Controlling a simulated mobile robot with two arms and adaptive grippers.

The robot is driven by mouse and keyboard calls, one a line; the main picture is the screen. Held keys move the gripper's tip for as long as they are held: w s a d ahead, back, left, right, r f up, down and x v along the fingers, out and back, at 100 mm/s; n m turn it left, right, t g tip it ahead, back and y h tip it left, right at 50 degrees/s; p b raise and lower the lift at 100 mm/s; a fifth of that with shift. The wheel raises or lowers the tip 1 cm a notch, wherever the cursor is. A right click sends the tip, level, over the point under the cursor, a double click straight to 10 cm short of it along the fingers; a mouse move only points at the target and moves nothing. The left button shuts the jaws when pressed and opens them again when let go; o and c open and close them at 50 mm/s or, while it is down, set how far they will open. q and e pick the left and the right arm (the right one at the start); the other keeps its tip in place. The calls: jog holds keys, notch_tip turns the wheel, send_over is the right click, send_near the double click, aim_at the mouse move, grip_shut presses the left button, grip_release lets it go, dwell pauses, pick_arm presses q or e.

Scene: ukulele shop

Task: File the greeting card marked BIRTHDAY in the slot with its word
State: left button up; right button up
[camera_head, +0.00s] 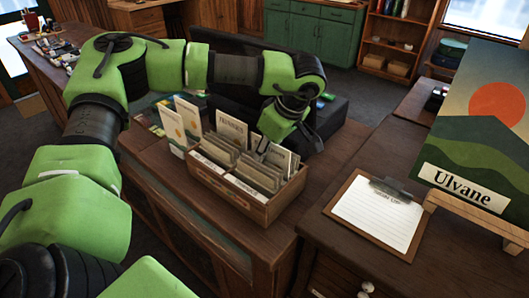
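A wooden card box (240,207) stands on the brown counter, with several cards upright in rows of slots. Small pale labels (245,188) run along its front, too small to read. A taller card (232,130) with a printed word stands at the back of the box; I cannot read the word surely. I cannot make out which card is marked BIRTHDAY. My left arm reaches over from the left, and my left gripper (264,148) points down at the back right of the box. Its fingertips are small and dark among the cards, so its opening is unclear. My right gripper is out of view.
Two picture cards (187,116) stand left of the box. A black case or device (342,112) lies behind it. A clipboard (376,214) with paper lies on the right counter, near the Ulvane picture (480,125) on its easel.

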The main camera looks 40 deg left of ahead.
pick_arm(q)
jog(key=shift+r, duration=0.1)
jog(key=v, duration=1.1)
jog(key=shift+d+r, duration=0.15)
jog(key=shift+r, duration=0.25)
